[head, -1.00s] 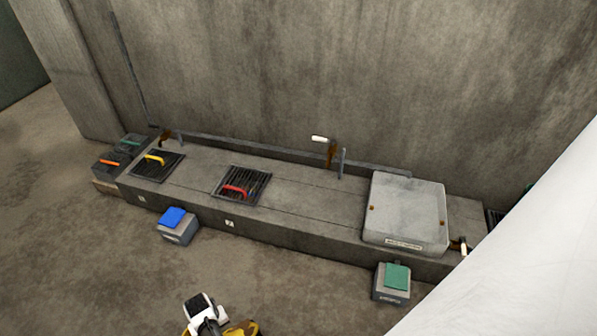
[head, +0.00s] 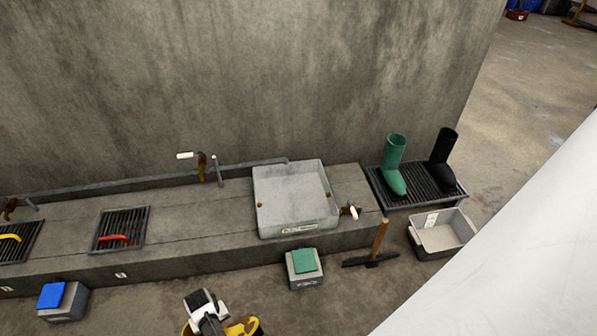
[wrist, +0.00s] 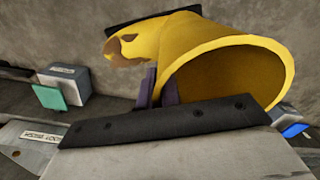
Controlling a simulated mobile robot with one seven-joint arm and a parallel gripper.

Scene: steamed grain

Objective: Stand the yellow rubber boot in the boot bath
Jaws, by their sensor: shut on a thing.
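The yellow rubber boot (wrist: 185,50) is in my gripper (head: 208,312). In the wrist view it lies tilted on its side, its wide opening to the right and brown dirt on its foot. Dark finger pads (wrist: 158,88) press against it, and part of the grip is hidden. In the head view the boot (head: 243,326) shows only partly at the bottom edge, in front of the ledge. A shallow pale-grey basin (head: 291,199) on the ledge looks like the boot bath. Its front label is too small to read.
A green boot (head: 393,165) and a black boot (head: 442,160) stand on a dark rack (head: 415,198). Grates with red (head: 113,238) and yellow handles lie left. A concrete wall stands behind.

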